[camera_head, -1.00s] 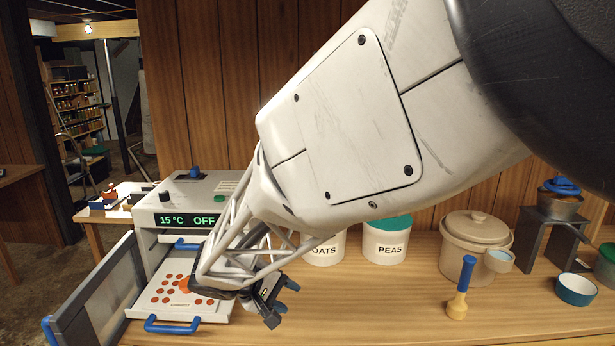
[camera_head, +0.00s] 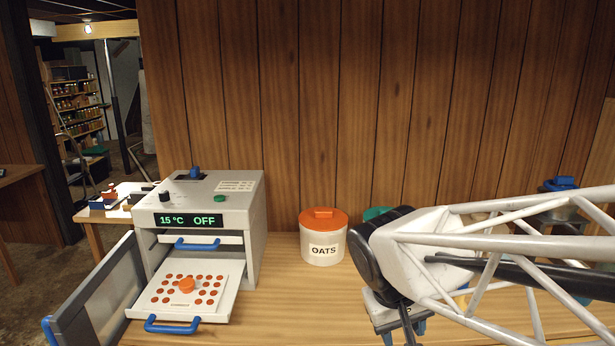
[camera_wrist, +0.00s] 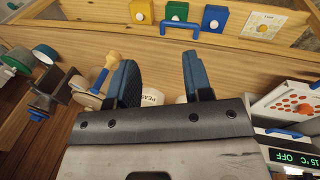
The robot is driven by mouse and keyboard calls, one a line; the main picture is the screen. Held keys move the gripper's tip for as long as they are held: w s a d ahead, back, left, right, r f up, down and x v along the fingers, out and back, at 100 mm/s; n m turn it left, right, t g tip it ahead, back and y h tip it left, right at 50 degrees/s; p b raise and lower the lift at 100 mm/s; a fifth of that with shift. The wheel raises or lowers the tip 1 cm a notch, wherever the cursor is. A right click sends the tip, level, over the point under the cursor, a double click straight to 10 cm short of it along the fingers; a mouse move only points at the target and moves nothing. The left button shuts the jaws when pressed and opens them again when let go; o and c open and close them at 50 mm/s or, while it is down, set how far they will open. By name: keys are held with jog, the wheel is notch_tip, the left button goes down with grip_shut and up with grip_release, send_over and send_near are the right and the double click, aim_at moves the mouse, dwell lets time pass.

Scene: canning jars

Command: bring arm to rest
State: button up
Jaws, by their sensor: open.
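My gripper (camera_head: 402,325) hangs over the right half of the wooden counter (camera_head: 290,310) in the head view, its blue-tipped fingers pointing down and partly cut off by the lower edge. In the wrist view my gripper (camera_wrist: 160,78) has its two dark blue fingers wide apart, with nothing between them. My pale lattice arm reaches in from the right and hides much of the counter's right side.
The grey dryer (camera_head: 205,200) reads 15 °C OFF. Its door (camera_head: 100,300) is open and a tray (camera_head: 215,312) with orange discs is pulled out. The OATS canister (camera_head: 323,245) stands clear of my arm. The PEAS canister (camera_wrist: 152,97) shows behind the fingers.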

jog(key=s+d+r+m+t+y, duration=0.1)
jog(key=s+d+m+y, duration=0.1)
jog(key=s, duration=0.6)
jog(key=shift+d+y, duration=0.4)
jog(key=shift+d, duration=0.15)
